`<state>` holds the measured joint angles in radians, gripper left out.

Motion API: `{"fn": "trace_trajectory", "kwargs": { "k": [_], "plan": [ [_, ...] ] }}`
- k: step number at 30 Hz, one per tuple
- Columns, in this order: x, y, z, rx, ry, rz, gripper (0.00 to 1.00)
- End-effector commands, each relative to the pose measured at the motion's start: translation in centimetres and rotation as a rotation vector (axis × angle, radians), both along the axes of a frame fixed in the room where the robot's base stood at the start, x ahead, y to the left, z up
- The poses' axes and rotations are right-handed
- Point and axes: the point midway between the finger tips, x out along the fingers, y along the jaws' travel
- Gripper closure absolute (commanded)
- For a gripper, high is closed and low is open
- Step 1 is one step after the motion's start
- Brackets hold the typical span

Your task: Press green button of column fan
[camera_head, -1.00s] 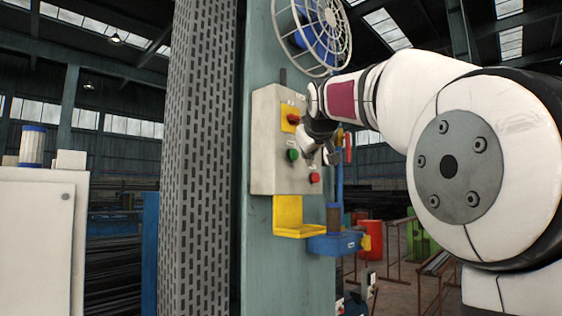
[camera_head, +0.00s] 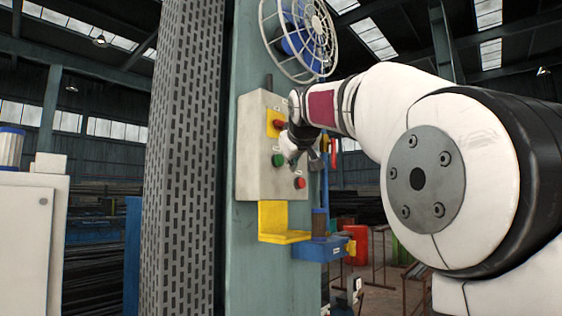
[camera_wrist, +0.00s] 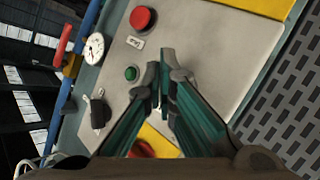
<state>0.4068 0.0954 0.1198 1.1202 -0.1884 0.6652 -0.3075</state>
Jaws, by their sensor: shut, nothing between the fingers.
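A grey control box (camera_head: 250,165) is fixed to the teal column (camera_head: 245,230), below a caged fan (camera_head: 298,38). The green button (camera_head: 278,160) is on the box front, below a red button on a yellow plate (camera_head: 275,123) and above a lower red button (camera_head: 299,183). My gripper (camera_head: 293,163) is in front of the box, just right of the green button. In the wrist view, the green button (camera_wrist: 131,73) is left of my shut, empty fingertips (camera_wrist: 164,75). Contact with the box cannot be told.
A black knob (camera_wrist: 98,112) and a red button (camera_wrist: 142,18) sit on the same panel in the wrist view. A yellow bracket (camera_head: 280,225) and a blue tray (camera_head: 322,249) stick out below the box. A perforated pillar (camera_head: 185,160) stands left of the column.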

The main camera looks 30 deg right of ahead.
Motion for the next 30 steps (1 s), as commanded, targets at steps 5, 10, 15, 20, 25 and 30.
{"fn": "trace_trajectory", "kwargs": {
  "k": [5,10,15,20,25,30],
  "plan": [
    [0.0,0.0,0.0,0.0,0.0,0.0,1.0],
    [0.0,0.0,0.0,0.0,0.0,0.0,1.0],
    [0.02,0.01,0.0,0.0,0.0,0.0,1.0],
    [0.33,0.15,0.01,0.0,-0.001,0.001,1.0],
    [0.78,0.29,0.03,0.0,0.0,0.0,1.0],
    [0.8,0.26,0.03,0.0,0.0,0.0,1.0]
  ]
}}
